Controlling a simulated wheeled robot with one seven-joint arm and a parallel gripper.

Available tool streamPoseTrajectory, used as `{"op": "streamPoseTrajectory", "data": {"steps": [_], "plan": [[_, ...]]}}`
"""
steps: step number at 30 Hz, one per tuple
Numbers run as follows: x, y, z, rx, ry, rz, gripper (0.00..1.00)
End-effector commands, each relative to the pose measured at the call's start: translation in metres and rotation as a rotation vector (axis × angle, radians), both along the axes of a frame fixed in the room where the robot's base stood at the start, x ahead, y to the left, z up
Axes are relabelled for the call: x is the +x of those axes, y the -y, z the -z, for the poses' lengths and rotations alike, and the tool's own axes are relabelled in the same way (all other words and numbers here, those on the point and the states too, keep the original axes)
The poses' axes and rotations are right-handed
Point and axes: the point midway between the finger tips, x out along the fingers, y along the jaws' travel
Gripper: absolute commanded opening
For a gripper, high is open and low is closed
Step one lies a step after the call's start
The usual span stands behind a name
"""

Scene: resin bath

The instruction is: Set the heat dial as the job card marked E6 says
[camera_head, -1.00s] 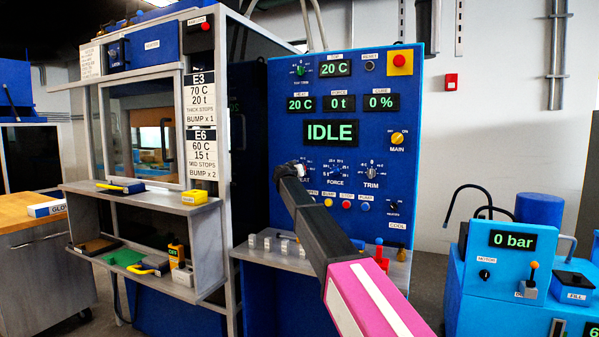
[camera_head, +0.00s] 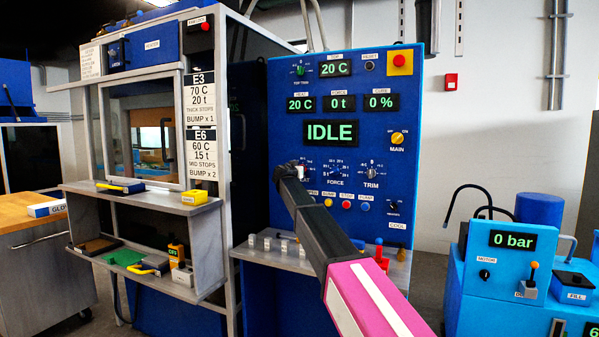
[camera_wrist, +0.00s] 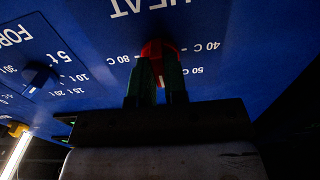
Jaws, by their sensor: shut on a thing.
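The job card E6 (camera_head: 202,156) hangs on the press frame below the E3 card. It reads 60 C, 15 t, MID STOPS, BUMP x 2. In the wrist view the red heat dial (camera_wrist: 158,47) sits on the blue panel beneath an upside-down HEAT label (camera_wrist: 157,6). Marks for 40 C, 50 C and 80 C show around it; my fingers cover part of the scale. My gripper (camera_wrist: 157,80) is shut on the dial. In the head view my gripper (camera_head: 284,170) covers the dial. The HEAT display (camera_head: 300,104) reads 20 C.
The force dial (camera_head: 336,171) and trim dial (camera_head: 371,173) are right of my gripper. A row of small buttons (camera_head: 346,204) lies below. The big screen (camera_head: 331,133) reads IDLE. A red stop button (camera_head: 400,61) is at top right. A shelf (camera_head: 262,251) juts out below the panel.

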Motion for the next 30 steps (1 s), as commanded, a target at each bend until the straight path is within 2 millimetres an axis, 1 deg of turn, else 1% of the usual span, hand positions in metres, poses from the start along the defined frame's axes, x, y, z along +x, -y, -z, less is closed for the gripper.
{"op": "streamPoseTrajectory", "data": {"steps": [1,3,12,17,20,23,30], "plan": [[-0.001,0.0,0.001,0.001,-0.002,0.0,0.2],[-0.001,0.0,0.001,0.001,-0.002,0.0,0.39],[-0.001,0.0,0.0,-0.001,-0.001,0.0,0.39],[-0.009,-0.003,0.001,-0.001,0.0,0.0,0.39],[-0.02,-0.006,0.001,-0.001,0.0,0.0,0.39],[-0.035,-0.011,0.001,-0.001,0.0,-0.001,0.39],[-0.078,-0.026,0.001,0.0,0.0,-0.001,0.39]]}}
